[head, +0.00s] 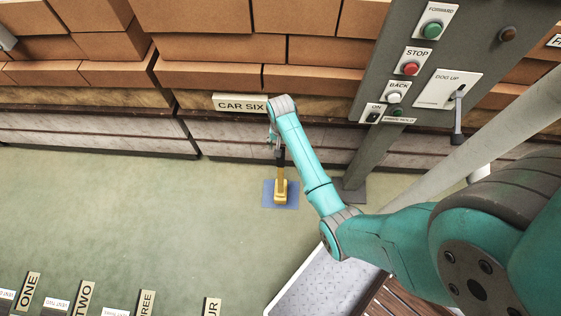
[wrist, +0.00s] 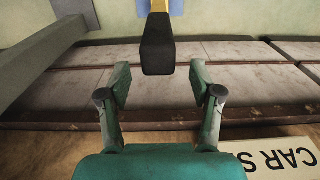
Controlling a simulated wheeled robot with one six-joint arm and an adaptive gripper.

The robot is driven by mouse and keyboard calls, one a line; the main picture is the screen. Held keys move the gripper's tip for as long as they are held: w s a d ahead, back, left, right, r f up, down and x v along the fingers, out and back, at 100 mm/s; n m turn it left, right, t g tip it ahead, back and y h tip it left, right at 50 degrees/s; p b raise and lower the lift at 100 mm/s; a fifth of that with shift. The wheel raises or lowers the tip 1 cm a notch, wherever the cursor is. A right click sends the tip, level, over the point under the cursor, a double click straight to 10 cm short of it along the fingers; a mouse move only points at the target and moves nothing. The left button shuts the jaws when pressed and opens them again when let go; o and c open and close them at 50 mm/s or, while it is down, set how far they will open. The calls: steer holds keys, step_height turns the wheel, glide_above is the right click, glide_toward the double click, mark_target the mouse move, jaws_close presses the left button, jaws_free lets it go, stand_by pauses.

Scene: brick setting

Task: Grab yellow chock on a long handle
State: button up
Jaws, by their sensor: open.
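The yellow chock (head: 280,191) stands on a blue square (head: 267,197) on the green floor in the head view. Its dark handle (head: 281,157) rises upright from it. In the wrist view the black handle end (wrist: 158,46) is large and close, with a bit of yellow (wrist: 160,5) behind it at the top edge. My gripper (wrist: 158,80) is open, its two fingers apart, with the handle end lined up between and just beyond the fingertips. In the head view my gripper (head: 272,140) is small and partly hidden by my wrist, near the handle top.
Brick-loaded cars stand behind, with a "CAR SIX" sign (head: 240,103) close to my wrist. A grey control post (head: 385,100) with buttons and a lever stands right of the chock. Numbered signs (head: 82,297) line the lower left. The green floor on the left is clear.

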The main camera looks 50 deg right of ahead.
steer(key=shift+d+f, duration=0.15)
steer(key=shift+f, duration=2.45)
jaws_close()
steer(key=shift+w+r, duration=0.1)
steer(key=shift+r, duration=0.05)
